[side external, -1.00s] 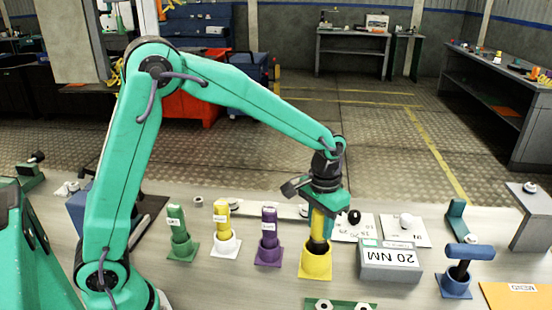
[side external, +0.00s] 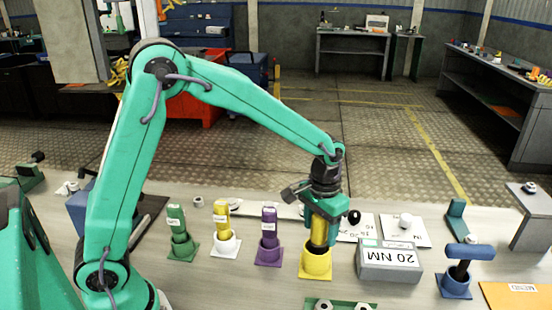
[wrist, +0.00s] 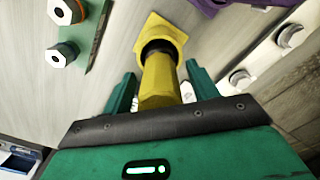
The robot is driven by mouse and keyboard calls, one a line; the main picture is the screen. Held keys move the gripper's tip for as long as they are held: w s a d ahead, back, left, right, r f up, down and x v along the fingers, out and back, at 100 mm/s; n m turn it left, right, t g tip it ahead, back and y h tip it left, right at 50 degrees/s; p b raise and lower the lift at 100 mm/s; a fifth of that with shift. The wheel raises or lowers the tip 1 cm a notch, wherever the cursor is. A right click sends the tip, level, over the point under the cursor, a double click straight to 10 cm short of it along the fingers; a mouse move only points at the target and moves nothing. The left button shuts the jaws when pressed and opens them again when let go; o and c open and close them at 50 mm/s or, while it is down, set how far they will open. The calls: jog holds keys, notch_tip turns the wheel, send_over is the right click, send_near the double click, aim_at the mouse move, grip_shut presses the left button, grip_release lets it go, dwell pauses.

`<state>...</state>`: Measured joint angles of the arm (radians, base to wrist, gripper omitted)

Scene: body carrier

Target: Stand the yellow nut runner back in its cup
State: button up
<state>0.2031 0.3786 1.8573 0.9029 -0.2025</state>
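The yellow nut runner (side external: 318,230) stands with its black lower end inside the yellow cup (side external: 316,265), looking upright or nearly so. In the wrist view the runner (wrist: 160,82) points into the cup (wrist: 165,32). My gripper (side external: 324,232) is around the runner's upper body, with one green finger on each side. In the wrist view the fingers of my gripper (wrist: 160,82) stand apart, with narrow gaps beside the runner, so it looks open. How deep the runner sits is hidden by the cup wall.
To the left stand a purple tool (side external: 269,235), a yellow tool in a white cup (side external: 225,246) and a green tool (side external: 179,235). A grey 20 NM box (side external: 389,262) is close on the right, with a blue T-handled tool (side external: 459,268) beyond.

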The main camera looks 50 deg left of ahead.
jog(key=o, duration=0.5)
jog(key=shift+r, duration=0.15)
jog(key=shift+r, duration=3.35)
jog(key=shift+s, duration=0.1)
jog(key=shift+s+a+r, duration=0.25)
jog(key=shift+s+r, duration=0.1)
jog(key=shift+r, duration=0.15)
jog(key=shift+s+a+r+t, duration=1)
jog(key=shift+s+a, duration=0.4)
jog(key=shift+s, duration=1.9)
jog(key=shift+s+a+r+t, duration=0.95)
jog(key=shift+s+a, duration=0.4)
jog(key=shift+s, duration=1.9)
jog(key=shift+s+a+r+t, duration=0.85)
jog(key=shift+s+a+r, duration=0.45)
jog(key=shift+s, duration=2)
